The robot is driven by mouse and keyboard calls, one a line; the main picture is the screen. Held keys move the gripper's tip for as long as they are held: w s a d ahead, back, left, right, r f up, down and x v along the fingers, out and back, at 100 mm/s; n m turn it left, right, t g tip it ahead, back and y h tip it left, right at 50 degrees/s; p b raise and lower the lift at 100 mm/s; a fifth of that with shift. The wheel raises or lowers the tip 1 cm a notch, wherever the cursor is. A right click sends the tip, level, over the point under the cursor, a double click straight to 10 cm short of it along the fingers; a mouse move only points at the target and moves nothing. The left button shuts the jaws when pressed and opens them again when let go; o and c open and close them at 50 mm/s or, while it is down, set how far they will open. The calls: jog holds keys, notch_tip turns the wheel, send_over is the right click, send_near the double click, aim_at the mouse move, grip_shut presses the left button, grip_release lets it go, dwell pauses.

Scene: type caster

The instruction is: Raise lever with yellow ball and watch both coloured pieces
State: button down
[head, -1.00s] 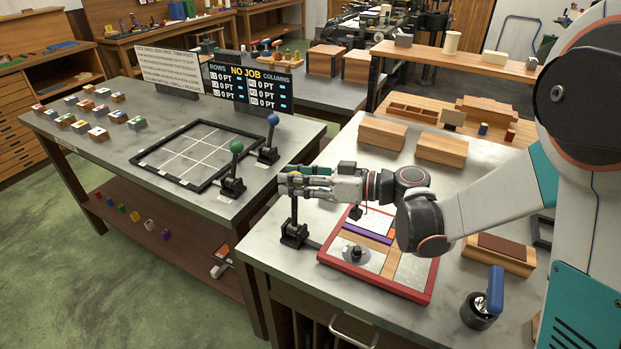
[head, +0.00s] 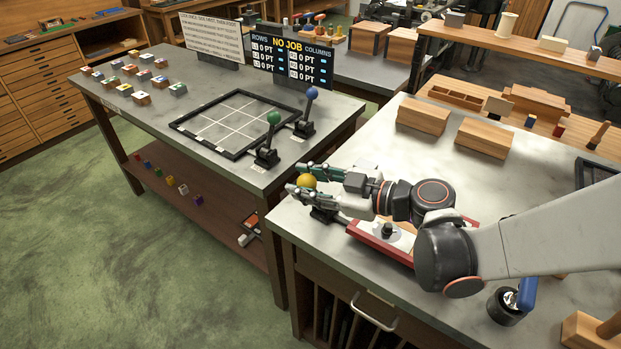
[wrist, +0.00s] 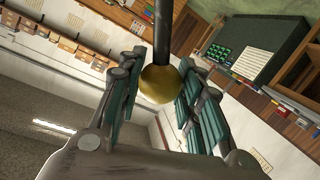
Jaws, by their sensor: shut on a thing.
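The yellow ball (head: 306,181) sits between the fingers of my gripper (head: 305,183), which is shut on it. In the wrist view the ball (wrist: 160,84) shows between the two green-padded fingers (wrist: 158,92), with a dark lever rod (wrist: 165,35) running from it. The lever's black base (head: 323,214) stands near the left edge of the right table; much of the rod is hidden in the head view. A small blue piece (head: 530,121) and a small red piece (head: 557,131) stand at the back; whether these are the task's coloured pieces I cannot tell.
A red-framed tray (head: 378,240) lies partly hidden under my wrist. On the left table are a green-ball lever (head: 270,140), a blue-ball lever (head: 307,113), a black grid frame (head: 223,122) and a score display (head: 291,57). Wooden blocks (head: 423,117) stand behind my arm.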

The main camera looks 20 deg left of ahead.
jog(key=shift+s+f, duration=0.15)
jog(key=c, duration=1.1)
grip_release()
jog(key=shift+d, duration=0.1)
jog(key=v, duration=1.1)
jog(key=shift+d, duration=0.35)
